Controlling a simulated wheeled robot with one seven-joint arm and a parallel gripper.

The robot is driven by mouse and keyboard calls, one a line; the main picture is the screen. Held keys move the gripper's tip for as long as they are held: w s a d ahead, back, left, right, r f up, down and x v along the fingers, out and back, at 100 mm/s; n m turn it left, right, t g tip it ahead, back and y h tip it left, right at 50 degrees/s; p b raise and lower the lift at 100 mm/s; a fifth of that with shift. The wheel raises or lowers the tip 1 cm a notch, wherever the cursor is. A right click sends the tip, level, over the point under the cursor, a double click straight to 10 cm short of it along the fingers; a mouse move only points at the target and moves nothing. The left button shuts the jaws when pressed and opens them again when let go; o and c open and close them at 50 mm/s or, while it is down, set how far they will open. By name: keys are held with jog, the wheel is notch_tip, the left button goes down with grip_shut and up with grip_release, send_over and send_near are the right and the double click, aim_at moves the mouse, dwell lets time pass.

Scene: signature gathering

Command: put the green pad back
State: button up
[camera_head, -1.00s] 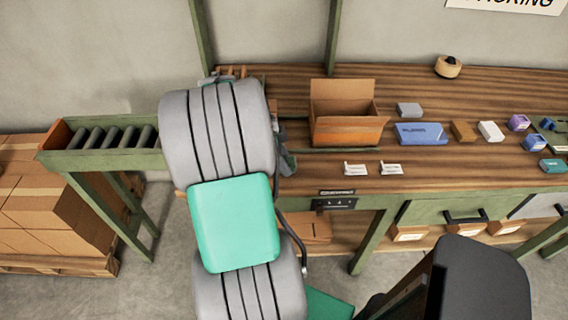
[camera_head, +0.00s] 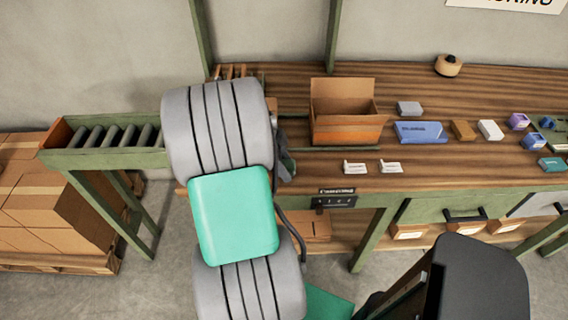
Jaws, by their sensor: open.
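A small teal-green block (camera_head: 552,164) lies flat on the right end of the wooden table, cut by the picture edge. It looks like the green pad, but it is too small to be sure. My grey and teal arm rises over the left part of the table, far from that block. A dark grey part that appears to be my gripper (camera_head: 286,160) shows only in part at the arm's right side. Its fingertips are hidden behind the arm. I see nothing held there.
A purple block (camera_head: 519,121) and a blue block (camera_head: 530,141) lie near the green one. An open carton (camera_head: 346,127), a blue box (camera_head: 420,133) and two white cards stand nearer my arm. A black chair (camera_head: 475,275) stands before the table. A roller conveyor (camera_head: 110,138) is at left.

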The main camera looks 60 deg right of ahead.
jog(key=v, duration=1.2)
jog(key=w+a+r+n+t+h, duration=0.1)
jog(key=w+a+n+t, duration=0.2)
jog(key=w+a+n, duration=0.65)
jog(key=w+a+n+t+y, duration=0.1)
jog(key=a+n+t, duration=0.1)
jog(key=a+n, duration=0.8)
jog(key=w+a+f+n+t+y, duration=0.1)
jog(key=a+n+t+y, duration=0.1)
jog(key=a+n, duration=0.9)
jog(key=a, duration=0.5)
jog(key=shift+f+t, duration=0.25)
jog(key=shift+t, duration=0.05)
jog(key=shift+a+n, duration=0.15)
jog(key=shift+n, duration=0.1)
